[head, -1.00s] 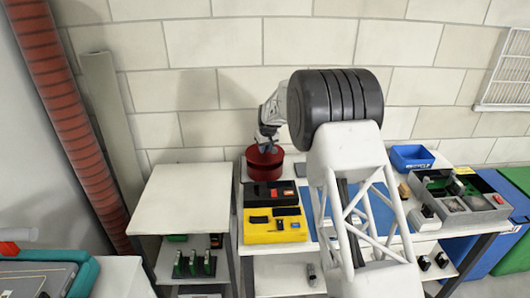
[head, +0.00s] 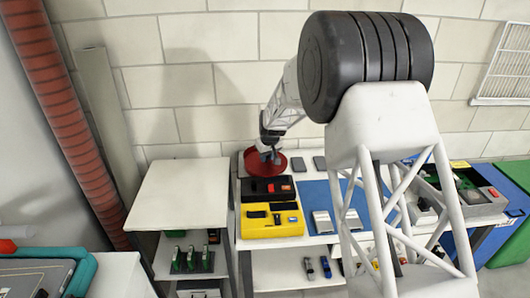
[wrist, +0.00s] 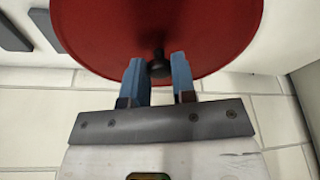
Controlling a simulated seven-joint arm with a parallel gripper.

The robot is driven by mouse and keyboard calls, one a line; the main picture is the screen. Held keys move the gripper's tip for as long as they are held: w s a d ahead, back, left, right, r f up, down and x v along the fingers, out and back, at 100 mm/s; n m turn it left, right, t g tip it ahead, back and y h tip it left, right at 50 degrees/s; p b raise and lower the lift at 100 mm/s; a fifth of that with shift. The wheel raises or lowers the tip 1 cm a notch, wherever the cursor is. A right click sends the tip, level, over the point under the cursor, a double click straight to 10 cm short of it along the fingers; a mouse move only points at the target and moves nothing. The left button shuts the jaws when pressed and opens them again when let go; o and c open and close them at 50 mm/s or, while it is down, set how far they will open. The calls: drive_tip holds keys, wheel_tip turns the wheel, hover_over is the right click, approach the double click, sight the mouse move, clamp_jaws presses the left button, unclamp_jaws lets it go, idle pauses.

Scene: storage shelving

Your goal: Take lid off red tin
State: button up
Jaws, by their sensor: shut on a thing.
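My gripper (wrist: 159,72) is shut on the small black knob (wrist: 158,65) at the centre of a round red lid (wrist: 205,35). The two blue fingers stand on either side of the knob in the wrist view. In the head view my gripper (head: 268,153) is over the lid (head: 276,167), at the back left of the table by the wall. The lid shows there as a red disc. No side wall of the red tin shows below it, so I cannot tell how far apart lid and tin are.
A black box (head: 258,198) and a yellow box (head: 262,232) stand in front of the lid. A blue mat (head: 318,196) lies to the right. A side table (head: 180,195) with a bare top stands to the left. The brick wall (head: 230,85) is close behind.

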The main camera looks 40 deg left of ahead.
sight(267, 166)
drive_tip(key=shift+s+d+r, duration=0.15)
drive_tip(key=shift+s+d, duration=1.05)
drive_tip(key=shift+d, duration=0.25)
drive_tip(key=w+d+m, duration=0.2)
drive_tip(key=w+d, duration=0.3)
drive_tip(key=d, duration=0.4)
drive_tip(key=w+d+m+t, duration=0.1)
drive_tip(key=w+d+m, duration=0.1)
drive_tip(key=w+d, duration=0.4)
drive_tip(key=d+f, duration=0.1)
drive_tip(key=d, duration=0.3)
drive_tip(key=shift+w+h, duration=0.25)
drive_tip(key=shift+h, duration=0.15)
drive_tip(key=shift+f, duration=3.05)
drive_tip(key=shift+f, duration=1.85)
